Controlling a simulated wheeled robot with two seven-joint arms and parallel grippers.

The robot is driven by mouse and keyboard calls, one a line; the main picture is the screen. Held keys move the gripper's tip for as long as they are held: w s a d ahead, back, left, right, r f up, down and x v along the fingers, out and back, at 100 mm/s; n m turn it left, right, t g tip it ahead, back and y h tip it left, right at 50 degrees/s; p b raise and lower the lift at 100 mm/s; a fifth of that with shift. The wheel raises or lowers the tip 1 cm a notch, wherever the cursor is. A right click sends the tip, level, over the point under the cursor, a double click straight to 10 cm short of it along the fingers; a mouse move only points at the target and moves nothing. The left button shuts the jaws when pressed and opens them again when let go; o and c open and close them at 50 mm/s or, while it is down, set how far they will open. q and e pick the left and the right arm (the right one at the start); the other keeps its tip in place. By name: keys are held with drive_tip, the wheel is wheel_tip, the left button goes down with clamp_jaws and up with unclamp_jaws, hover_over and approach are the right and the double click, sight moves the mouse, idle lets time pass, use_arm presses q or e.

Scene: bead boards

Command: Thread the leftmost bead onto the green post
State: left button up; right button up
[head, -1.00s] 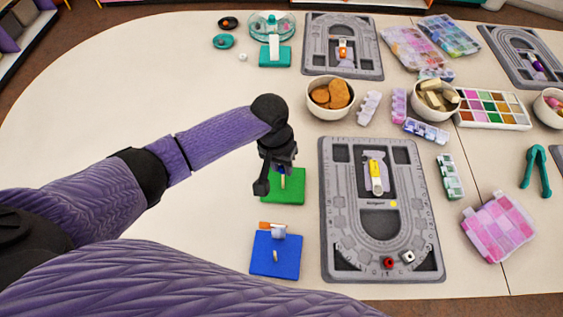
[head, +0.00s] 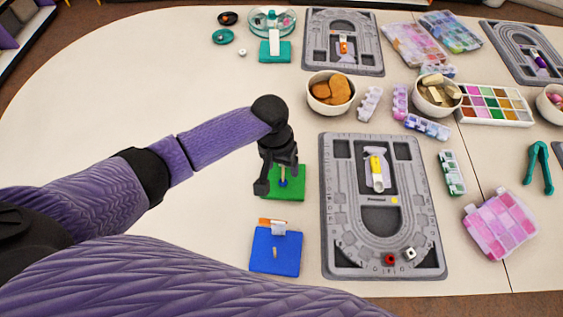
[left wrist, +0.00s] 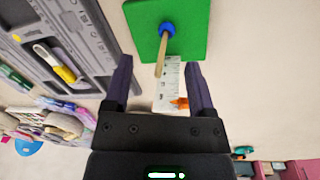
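The green base (head: 297,193) stands left of the large bead board, with a thin wooden post (left wrist: 162,55) rising from it. A blue bead (left wrist: 168,29) is around this post, low down by the green base; it also shows in the head view (head: 283,184). My left gripper (head: 278,178) is over the green base, its two fingers apart on either side of the post's upper part. Nothing is held between the fingers in the left wrist view. A red bead (head: 390,259) and a white bead (head: 411,253) lie on the bead board. My right gripper is out of view.
A blue base (head: 288,263) with its own post stands in front of the green one. The grey bead board (head: 331,235) lies close to the right. Bowls (head: 331,104) and bead boxes fill the back and right. The table's left side is clear.

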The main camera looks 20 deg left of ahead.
use_arm(q)
wheel_tip(320, 180, up, 10)
drive_tip(key=a+p, duration=0.1)
drive_tip(key=p, duration=0.3)
